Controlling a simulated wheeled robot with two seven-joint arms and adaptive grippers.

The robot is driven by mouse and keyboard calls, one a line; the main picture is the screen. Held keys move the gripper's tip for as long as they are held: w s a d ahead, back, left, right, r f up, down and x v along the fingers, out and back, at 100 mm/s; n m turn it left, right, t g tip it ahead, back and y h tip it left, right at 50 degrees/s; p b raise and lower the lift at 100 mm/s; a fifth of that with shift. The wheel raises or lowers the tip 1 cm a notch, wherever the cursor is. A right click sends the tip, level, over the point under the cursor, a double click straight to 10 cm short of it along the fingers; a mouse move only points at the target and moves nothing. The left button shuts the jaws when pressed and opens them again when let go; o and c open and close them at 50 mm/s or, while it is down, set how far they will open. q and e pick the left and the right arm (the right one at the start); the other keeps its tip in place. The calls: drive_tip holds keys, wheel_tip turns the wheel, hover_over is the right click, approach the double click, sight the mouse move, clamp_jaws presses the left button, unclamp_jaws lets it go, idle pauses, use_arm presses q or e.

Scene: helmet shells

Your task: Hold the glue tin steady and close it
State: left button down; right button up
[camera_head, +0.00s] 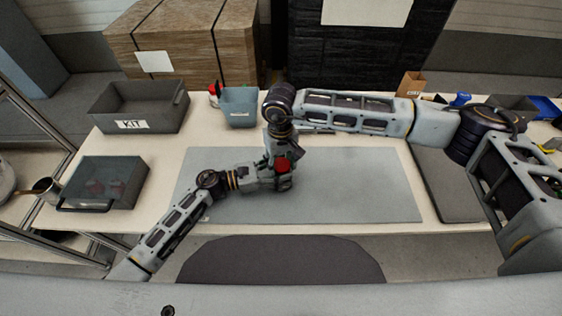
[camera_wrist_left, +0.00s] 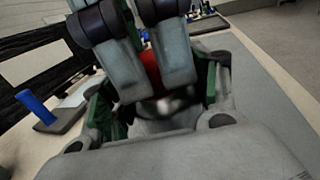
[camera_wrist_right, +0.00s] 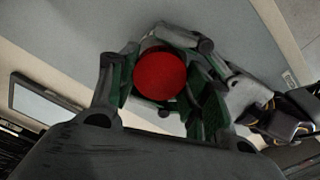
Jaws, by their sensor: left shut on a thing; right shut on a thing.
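The glue tin's round red lid (camera_head: 283,165) shows where my two grippers meet, above the grey mat. My left gripper (camera_head: 284,182) comes in from the left, low over the mat, and is shut on the tin, whose body is mostly hidden by the fingers. My right gripper (camera_head: 280,158) points down from above and is shut on the red lid. In the right wrist view the lid (camera_wrist_right: 160,75) lies face-on between the fingers. In the left wrist view a strip of red (camera_wrist_left: 152,70) shows behind the right gripper's fingers. Whether the lid is fully seated is hidden.
The grey mat (camera_head: 350,190) is clear around the grippers. A grey KIT bin (camera_head: 140,124), a clear-lidded tray (camera_head: 107,183) and a blue-grey bin (camera_head: 239,106) stand to the left and back. A dark flat panel (camera_head: 447,185) lies to the right.

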drive_tip(key=shift+m, duration=1.7)
drive_tip(key=o, duration=1.1)
drive_tip(key=shift+r, duration=2.25)
drive_tip(key=shift+r, duration=0.1)
drive_tip(key=shift+c, duration=0.2)
